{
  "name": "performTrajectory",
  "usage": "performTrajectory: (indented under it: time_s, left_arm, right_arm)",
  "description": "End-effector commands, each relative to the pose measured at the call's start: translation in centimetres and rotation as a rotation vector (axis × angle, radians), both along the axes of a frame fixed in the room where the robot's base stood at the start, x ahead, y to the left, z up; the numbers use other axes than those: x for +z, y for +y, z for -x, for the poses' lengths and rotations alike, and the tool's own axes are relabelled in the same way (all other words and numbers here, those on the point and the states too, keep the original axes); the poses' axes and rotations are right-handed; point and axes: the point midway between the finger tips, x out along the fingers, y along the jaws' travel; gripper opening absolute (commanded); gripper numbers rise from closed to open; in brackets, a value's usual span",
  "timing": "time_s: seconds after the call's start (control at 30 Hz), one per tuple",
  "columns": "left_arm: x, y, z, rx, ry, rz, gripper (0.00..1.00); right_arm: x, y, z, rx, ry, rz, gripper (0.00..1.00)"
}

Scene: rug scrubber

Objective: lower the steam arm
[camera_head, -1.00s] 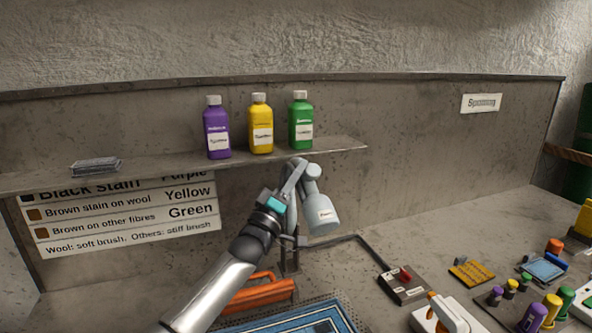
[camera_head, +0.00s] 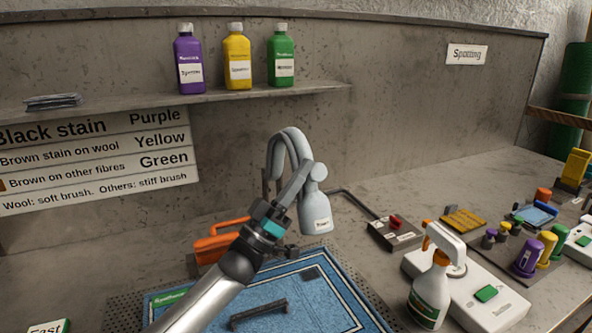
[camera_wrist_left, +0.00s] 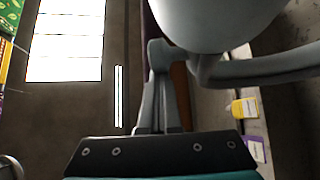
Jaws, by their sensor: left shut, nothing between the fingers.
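The steam arm (camera_head: 285,140) is a grey pipe that arches over and ends in a pale grey, bottle-shaped head (camera_head: 316,210) with a small label. The head hangs above the far part of the blue rug (camera_head: 312,290), clear of it. My left gripper (camera_head: 303,178) is shut and empty, its fingers up beside the head; I cannot tell whether they touch it. In the left wrist view the shut fingers (camera_wrist_left: 158,75) point up, with the pale head (camera_wrist_left: 215,18) and the curved pipe (camera_wrist_left: 270,68) close on the right. My right gripper is out of view.
An orange-handled tool (camera_head: 213,244) lies behind the rug. A control box with a red switch (camera_head: 395,228) and a spray bottle (camera_head: 432,285) stand to the right. Purple, yellow and green bottles stand on the shelf (camera_head: 140,108). Open bench lies between box and back wall.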

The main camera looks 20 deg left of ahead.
Motion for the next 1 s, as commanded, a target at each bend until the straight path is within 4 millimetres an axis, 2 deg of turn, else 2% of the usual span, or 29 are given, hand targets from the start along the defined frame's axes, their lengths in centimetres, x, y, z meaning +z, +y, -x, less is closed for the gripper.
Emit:
performTrajectory:
  time_s: [0.03, 0.1, 0.4, 0.7, 1.0]
  left_arm:
    - [-1.4, -0.3, 0.2, 0.0, -0.014, -0.018, 0.0]
    - [-2.1, -0.5, 0.4, 0.0, -0.033, -0.04, 0.0]
    - [-4.5, -1.3, 1.1, 0.001, -0.094, -0.109, 0.0]
    - [-5.2, -1.5, 1.3, 0.0, -0.118, -0.134, 0.0]
    - [-5.2, -1.5, 1.3, 0.001, -0.119, -0.135, 0.0]
  right_arm:
    - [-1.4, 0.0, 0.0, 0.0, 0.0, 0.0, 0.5]
    - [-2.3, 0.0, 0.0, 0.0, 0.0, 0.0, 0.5]
    - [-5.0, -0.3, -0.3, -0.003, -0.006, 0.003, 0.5]
    - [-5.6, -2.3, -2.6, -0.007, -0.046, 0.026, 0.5]
    - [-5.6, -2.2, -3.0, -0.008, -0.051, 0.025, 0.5]
